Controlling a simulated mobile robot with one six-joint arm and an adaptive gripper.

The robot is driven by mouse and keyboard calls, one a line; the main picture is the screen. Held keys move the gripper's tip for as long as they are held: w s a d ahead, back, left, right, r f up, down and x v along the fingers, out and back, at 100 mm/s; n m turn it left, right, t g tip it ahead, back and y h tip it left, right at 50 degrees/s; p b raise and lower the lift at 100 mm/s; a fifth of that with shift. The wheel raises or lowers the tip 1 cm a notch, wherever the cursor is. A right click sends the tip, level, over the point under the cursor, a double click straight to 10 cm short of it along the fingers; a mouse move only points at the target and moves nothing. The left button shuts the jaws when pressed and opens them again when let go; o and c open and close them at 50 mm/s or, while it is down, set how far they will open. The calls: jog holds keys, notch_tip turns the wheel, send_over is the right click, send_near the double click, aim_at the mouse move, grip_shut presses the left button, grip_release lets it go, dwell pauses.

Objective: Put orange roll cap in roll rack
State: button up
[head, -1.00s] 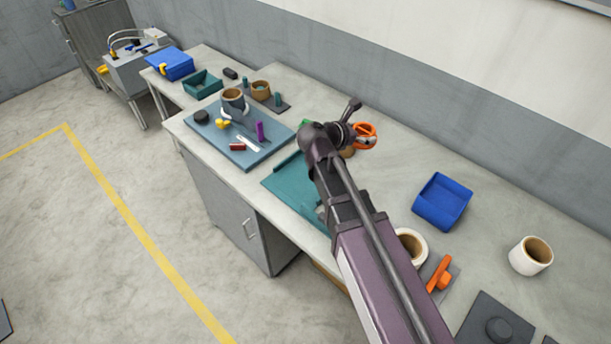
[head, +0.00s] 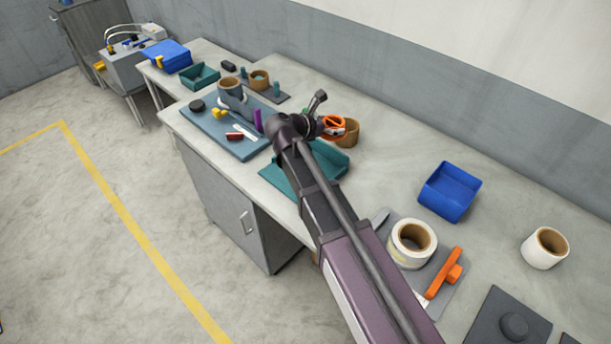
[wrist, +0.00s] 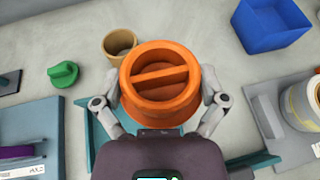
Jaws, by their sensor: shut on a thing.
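The orange roll cap (wrist: 160,85) is gripped between the two fingers of my gripper (wrist: 158,105), its crossbar facing the wrist camera. In the head view the cap (head: 333,126) shows at the arm's end, and my gripper (head: 322,124) is partly hidden behind my arm. The cap looks held above the bench near a brown roll (head: 348,132). A dark plate with upright teal pegs (head: 277,90), which looks like the roll rack, lies farther back to the left. A tan roll (head: 259,79) sits on it.
A teal tray (head: 285,182) lies below my arm. A blue bin (head: 449,192), white rolls (head: 545,248) and an orange-handled tool (head: 443,273) are to the right. A green knob (wrist: 63,75) stands left of the cap. Bench between brown roll and blue bin is clear.

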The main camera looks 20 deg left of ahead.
jog(key=a+f+b, duration=0.8)
jog(key=f, duration=0.1)
jog(key=shift+a+f, duration=0.15)
notch_tip(320, 180, down, 6)
jog(key=b, duration=0.6)
jog(key=shift+f+b, duration=0.15)
jog(key=shift+b, duration=0.15)
dwell(0.4)
jog(key=shift+f+b, duration=1.85)
jog(key=shift+f, duration=0.05)
jog(key=shift+f, duration=0.1)
jog(key=o, duration=0.8)
